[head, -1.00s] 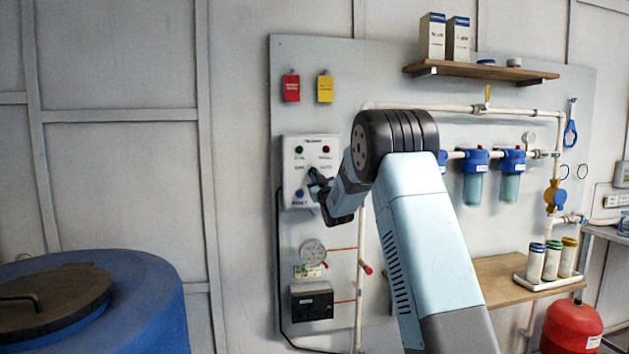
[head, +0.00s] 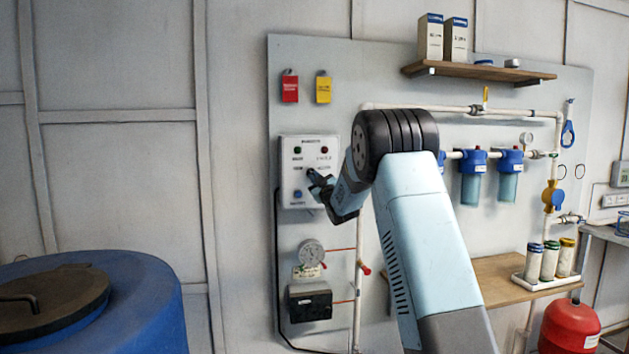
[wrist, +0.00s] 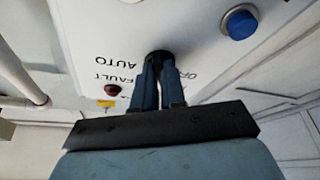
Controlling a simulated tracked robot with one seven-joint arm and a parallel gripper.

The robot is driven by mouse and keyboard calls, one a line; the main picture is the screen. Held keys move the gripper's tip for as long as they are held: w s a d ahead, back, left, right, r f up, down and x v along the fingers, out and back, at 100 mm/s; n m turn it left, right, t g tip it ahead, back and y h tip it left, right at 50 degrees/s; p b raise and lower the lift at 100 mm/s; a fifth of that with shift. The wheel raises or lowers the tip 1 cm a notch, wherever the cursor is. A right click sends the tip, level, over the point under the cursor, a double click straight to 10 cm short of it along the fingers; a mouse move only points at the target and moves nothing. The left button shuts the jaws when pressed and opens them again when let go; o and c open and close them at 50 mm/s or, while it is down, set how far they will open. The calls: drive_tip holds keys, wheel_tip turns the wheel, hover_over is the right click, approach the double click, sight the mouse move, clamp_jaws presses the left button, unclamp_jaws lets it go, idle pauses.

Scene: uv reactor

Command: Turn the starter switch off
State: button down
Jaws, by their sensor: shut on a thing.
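The starter box (head: 298,148) is a white panel on the grey board, with two small lamps at the top and a blue button (head: 298,194) at the bottom. In the wrist view the box face (wrist: 100,25) shows upside down, with "AUTO" and "FAULT" lettering. The black switch knob (wrist: 158,56) sits between my gripper's fingertips. My gripper (wrist: 160,75) is shut on the knob, and its fingers hide most of it. In the head view my gripper (head: 316,182) reaches the middle of the box. The knob's exact pointing direction is hidden.
The blue button (wrist: 240,22) and a red lamp (wrist: 112,89) lie near my fingers. A white pipe (head: 361,240) runs just right of the box. A gauge (head: 311,252) and a black box (head: 309,302) are below. A blue barrel (head: 150,300) stands at lower left.

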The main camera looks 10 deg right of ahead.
drive_tip(key=c, duration=1.2)
unclamp_jaws()
drive_tip(key=shift+a, duration=0.1)
drive_tip(key=v, duration=1.4)
drive_tip(key=shift+w, duration=0.1)
